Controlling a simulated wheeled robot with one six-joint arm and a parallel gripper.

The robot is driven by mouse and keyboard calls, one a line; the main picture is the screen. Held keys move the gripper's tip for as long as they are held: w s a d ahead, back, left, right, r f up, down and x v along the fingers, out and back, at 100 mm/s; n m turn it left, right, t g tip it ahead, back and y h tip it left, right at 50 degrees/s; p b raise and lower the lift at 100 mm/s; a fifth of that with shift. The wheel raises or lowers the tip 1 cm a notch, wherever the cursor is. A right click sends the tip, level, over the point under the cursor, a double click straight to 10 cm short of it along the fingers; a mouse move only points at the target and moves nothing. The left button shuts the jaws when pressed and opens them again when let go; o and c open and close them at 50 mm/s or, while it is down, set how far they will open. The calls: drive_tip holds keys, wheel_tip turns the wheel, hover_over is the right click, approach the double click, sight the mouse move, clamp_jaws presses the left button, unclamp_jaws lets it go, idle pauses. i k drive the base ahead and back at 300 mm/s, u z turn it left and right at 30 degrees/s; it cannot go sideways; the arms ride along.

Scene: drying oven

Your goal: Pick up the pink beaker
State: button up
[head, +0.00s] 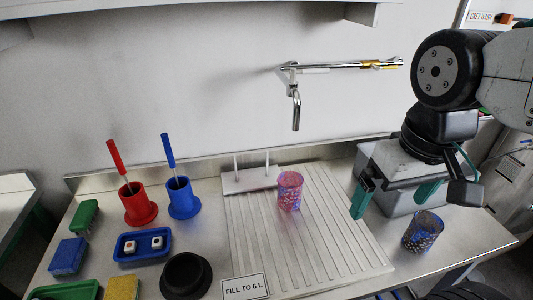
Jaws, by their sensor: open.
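The pink beaker (290,191) stands upright on the ribbed draining board, right of a small white block with thin upright pegs. It looks patterned with speckles. My gripper (396,195) hangs at the right, with its teal fingers spread wide and nothing between them. It is to the right of the pink beaker and apart from it.
A blue speckled beaker (423,232) stands at the right, below my gripper. A grey box (400,170) is behind my gripper. A tap (296,105) juts from the wall. Red (139,208) and blue (183,203) holders with brushes stand left. The board's front is mostly clear.

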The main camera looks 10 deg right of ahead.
sight(290, 182)
drive_tip(key=z, duration=0.05)
drive_tip(key=k, duration=0.5)
drive_tip(key=z, duration=2.5)
drive_tip(key=k, duration=1.15)
drive_tip(key=u, duration=1.9)
drive_tip(key=i, duration=0.5)
drive_tip(key=u, duration=0.05)
